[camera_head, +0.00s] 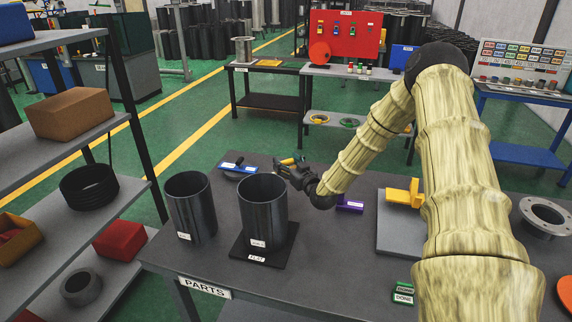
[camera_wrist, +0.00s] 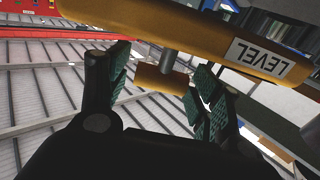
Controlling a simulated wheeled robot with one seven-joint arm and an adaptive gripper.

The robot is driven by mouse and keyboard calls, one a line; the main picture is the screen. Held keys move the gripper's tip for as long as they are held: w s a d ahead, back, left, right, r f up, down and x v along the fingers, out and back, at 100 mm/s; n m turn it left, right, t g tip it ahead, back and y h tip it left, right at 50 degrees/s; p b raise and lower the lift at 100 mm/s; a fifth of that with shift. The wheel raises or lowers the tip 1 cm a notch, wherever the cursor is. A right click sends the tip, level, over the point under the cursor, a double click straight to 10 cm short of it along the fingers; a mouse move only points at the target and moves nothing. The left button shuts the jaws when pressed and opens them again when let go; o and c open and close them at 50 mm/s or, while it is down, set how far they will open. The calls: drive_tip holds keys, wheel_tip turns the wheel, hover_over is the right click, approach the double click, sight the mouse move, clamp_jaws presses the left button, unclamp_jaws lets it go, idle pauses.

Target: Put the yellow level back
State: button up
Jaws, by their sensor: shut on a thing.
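The yellow level (camera_head: 292,160) is in my gripper (camera_head: 285,168), just behind and right of the front dark cylinder (camera_head: 263,211). In the wrist view the yellow level (camera_wrist: 215,42) is a long bar labelled LEVEL, with a short yellow stub between the green-padded fingers of my gripper (camera_wrist: 160,82). My gripper is shut on it. The front cylinder stands upright on a dark square plate (camera_head: 262,250) labelled FLAT. A second dark cylinder (camera_head: 190,208) stands upright to its left.
A blue tool (camera_head: 238,167) lies behind the cylinders. A purple piece (camera_head: 350,204) and a grey plate (camera_head: 398,237) with a yellow square (camera_head: 403,194) are to the right. The table (camera_head: 335,255) is clear right of the FLAT plate.

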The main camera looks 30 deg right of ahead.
drive_tip(key=shift+s+a+r, duration=0.1)
drive_tip(key=shift+s, duration=0.25)
drive_tip(key=shift+w+f+b, duration=0.15)
drive_tip(key=shift+f+b, duration=0.9)
drive_tip(key=shift+f, duration=0.2)
drive_tip(key=shift+f+b, duration=1.2)
drive_tip(key=shift+f, duration=0.4)
drive_tip(key=shift+f+b, duration=0.35)
drive_tip(key=shift+f, duration=0.05)
drive_tip(key=shift+r, duration=0.15)
drive_tip(key=shift+r+p, duration=1.15)
drive_tip(key=shift+r, duration=0.7)
drive_tip(key=shift+r, duration=0.1)
